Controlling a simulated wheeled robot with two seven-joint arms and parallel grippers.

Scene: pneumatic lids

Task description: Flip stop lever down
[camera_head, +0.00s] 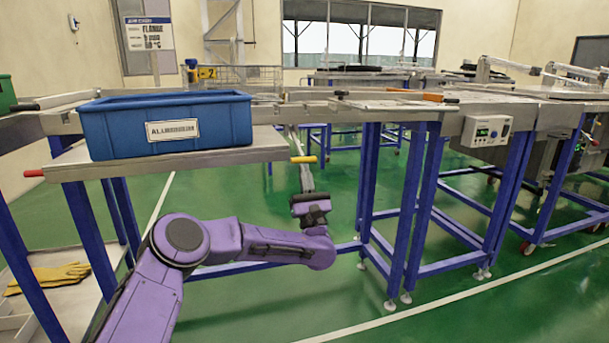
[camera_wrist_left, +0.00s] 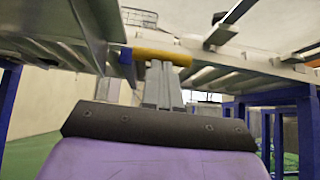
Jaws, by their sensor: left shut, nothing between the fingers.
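A lever with a yellow grip (camera_head: 303,159) sits at the edge of the conveyor frame, just right of the blue bin. Its yellow grip lies roughly level and also shows in the wrist view (camera_wrist_left: 165,57). My left gripper (camera_head: 306,168) points upward from below, with its fingertips at the grip. In the wrist view its grey fingers (camera_wrist_left: 160,68) are together and empty, their tips just under or against the grip; I cannot tell if they touch. My right gripper is out of view.
A blue bin (camera_head: 168,125) stands on the shelf to the left. A red handle (camera_head: 33,173) and an orange handle (camera_head: 433,97) show on the conveyor frames. Blue legs (camera_head: 408,215) stand right of my arm. Yellow gloves (camera_head: 48,278) lie on a low shelf.

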